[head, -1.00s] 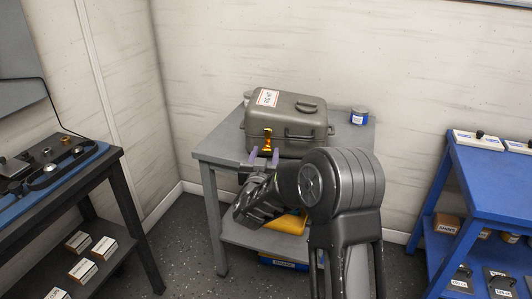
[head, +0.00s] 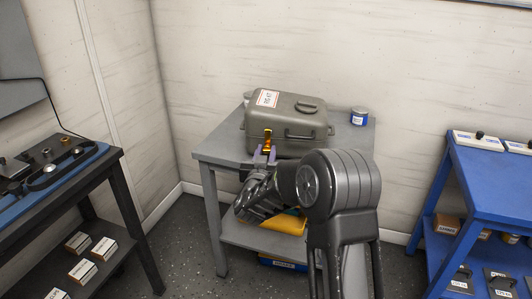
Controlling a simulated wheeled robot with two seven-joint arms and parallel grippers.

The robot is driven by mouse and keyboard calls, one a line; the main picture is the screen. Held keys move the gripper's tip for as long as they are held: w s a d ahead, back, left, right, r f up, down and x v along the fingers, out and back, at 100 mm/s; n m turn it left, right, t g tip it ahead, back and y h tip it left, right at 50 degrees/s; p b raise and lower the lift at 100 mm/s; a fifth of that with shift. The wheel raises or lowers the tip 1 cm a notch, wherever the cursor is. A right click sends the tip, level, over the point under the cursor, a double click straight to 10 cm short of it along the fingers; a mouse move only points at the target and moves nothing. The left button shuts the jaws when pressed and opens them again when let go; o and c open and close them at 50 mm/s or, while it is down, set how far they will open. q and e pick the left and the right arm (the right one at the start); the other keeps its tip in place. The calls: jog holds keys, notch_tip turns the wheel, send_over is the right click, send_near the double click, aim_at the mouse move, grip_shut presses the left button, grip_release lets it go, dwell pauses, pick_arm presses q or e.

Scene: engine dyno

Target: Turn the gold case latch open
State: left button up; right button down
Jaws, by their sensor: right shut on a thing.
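A grey-green case (head: 290,120) with a closed lid and a white label stands on a grey table (head: 222,150) in the head view. Its gold latch (head: 267,137) is on the front face, towards the left. My right gripper (head: 265,154) reaches up from the front, with its purple fingers at the lower end of the latch. The fingers are shut on the latch, and they partly hide its lower end. My left gripper is not in view.
A blue-and-white tin (head: 359,116) stands on the table to the right of the case. A yellow object (head: 287,224) lies on the lower shelf. A dark bench (head: 112,158) is at left and a blue cart (head: 487,178) at right.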

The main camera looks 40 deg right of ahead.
dwell(0.5)
jog(key=n+p, duration=0.1)
jog(key=n, duration=0.1)
jog(key=n+p, duration=0.2)
jog(key=shift+a+r, duration=0.1)
jog(key=shift+r, duration=0.1)
jog(key=n+p, duration=0.3)
jog(key=n, duration=0.2)
jog(key=shift+w+p, duration=0.1)
jog(key=shift+p, duration=0.3)
jog(key=n+p, duration=0.2)
jog(key=n, duration=0.2)
jog(key=shift+a+f+n+p, duration=0.1)
jog(key=shift+f+n+p, duration=0.05)
jog(key=shift+n+p, duration=0.25)
jog(key=n+p, duration=0.1)
jog(key=n, duration=0.3)
jog(key=shift+f+p, duration=0.2)
jog(key=shift+p, duration=0.15)
jog(key=c, duration=1.2)
grip_release()
